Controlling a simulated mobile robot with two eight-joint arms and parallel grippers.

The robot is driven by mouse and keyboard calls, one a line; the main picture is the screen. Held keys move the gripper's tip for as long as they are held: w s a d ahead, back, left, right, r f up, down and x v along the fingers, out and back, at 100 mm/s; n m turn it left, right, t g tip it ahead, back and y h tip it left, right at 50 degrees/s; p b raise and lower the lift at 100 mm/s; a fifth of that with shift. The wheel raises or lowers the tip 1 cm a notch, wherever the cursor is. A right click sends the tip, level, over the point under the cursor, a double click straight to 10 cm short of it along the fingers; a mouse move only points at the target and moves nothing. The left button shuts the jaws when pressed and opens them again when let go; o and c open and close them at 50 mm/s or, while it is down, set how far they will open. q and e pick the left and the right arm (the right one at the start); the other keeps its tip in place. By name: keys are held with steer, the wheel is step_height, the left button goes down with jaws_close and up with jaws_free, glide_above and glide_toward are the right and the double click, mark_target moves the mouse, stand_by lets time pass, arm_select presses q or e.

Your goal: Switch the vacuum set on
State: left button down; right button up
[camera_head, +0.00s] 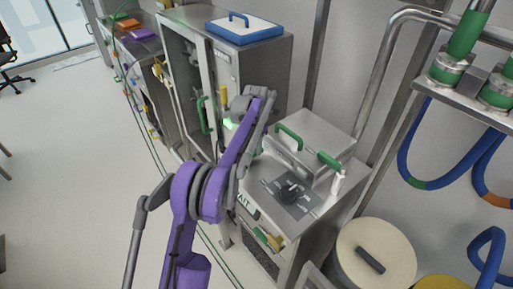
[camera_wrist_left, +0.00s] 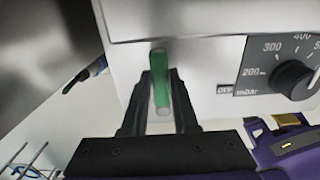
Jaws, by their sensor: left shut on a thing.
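The vacuum set's dial panel shows in the left wrist view, with a black round dial (camera_wrist_left: 293,80) marked in mbar and the word OFF at its left. What looks like the same panel with a black knob (camera_head: 291,190) is on a steel unit in the head view. A green lever (camera_wrist_left: 161,92) stands left of the dial on the pale front face. My left gripper (camera_wrist_left: 160,82) is shut on this green lever, one dark finger on each side. In the head view my purple arm hides the lever and the fingertips. My right gripper is not in view.
A steel box with green handles (camera_head: 288,136) stands behind the panel. A glass-doored cabinet (camera_head: 190,80) with a blue-edged lid (camera_head: 243,28) is further back. A round drum (camera_head: 375,262) stands at the right front.

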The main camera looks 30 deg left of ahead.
arm_select(q)
steer(key=shift+a, duration=0.1)
steer(key=c, duration=0.7)
jaws_free()
step_height(320, 180, up, 11)
steer(key=shift+f+p, duration=0.1)
steer(key=shift+p, duration=0.45)
